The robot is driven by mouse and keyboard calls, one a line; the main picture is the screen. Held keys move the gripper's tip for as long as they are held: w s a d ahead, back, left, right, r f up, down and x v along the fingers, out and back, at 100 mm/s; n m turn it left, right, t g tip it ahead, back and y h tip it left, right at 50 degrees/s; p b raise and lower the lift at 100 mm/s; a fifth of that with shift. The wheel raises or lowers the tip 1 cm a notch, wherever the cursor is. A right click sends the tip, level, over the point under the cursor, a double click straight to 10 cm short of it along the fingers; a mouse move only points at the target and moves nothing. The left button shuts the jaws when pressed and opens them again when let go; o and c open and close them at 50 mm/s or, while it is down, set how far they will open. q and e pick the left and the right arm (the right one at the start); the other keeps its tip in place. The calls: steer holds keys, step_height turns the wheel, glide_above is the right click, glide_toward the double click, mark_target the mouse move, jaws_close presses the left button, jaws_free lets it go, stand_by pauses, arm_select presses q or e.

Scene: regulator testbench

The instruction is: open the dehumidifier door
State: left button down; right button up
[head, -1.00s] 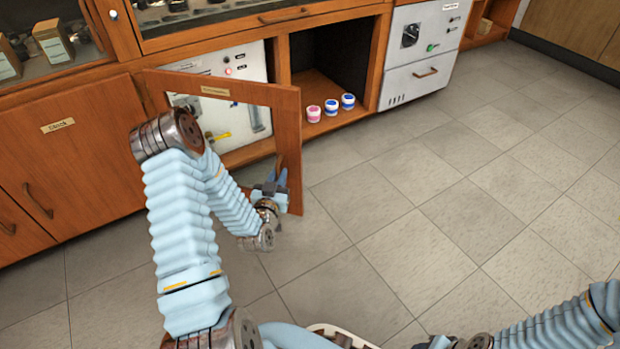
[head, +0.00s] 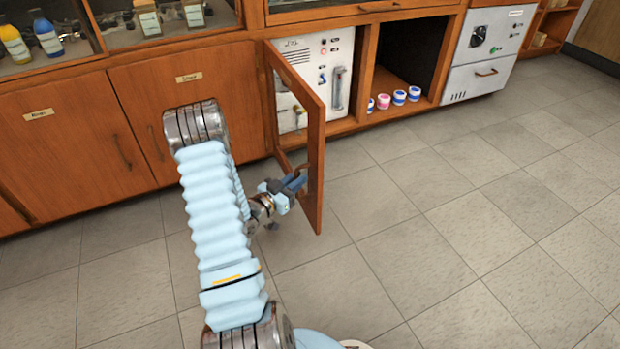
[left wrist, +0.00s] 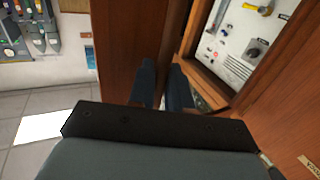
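The dehumidifier door (head: 315,150) is a wooden frame with a window, hinged at its left. It stands swung well out from the cabinet, nearly edge-on to me. My left gripper (head: 293,183) is at the lower outer part of the door, near its free edge. Its fingers appear closed about the door's handle, which they mostly hide. In the left wrist view the two dark fingers (left wrist: 162,88) lie close together against the wooden frame, a narrow gap between them. The white dehumidifier (head: 322,62) shows inside the cabinet. My right gripper is out of view.
An open shelf with several small pink and blue jars (head: 399,97) is right of the dehumidifier. A closed cupboard door (head: 185,120) is on the left. Grey floor (head: 440,220) is clear right of the door. A white unit (head: 490,50) stands farther right.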

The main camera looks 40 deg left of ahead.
arm_select(q)
steer(key=s+a, duration=0.3)
steer(key=s, duration=0.2)
steer(key=shift+a, duration=0.4)
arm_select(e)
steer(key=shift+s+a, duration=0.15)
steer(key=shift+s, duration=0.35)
arm_select(q)
steer(key=shift+s, duration=0.1)
steer(key=c, duration=1.2)
jaws_free()
steer(key=shift+c, duration=0.2)
steer(key=s+p, duration=0.1)
steer(key=s, duration=1.2)
steer(key=shift+s+d, duration=0.4)
steer(key=shift+d, duration=0.05)
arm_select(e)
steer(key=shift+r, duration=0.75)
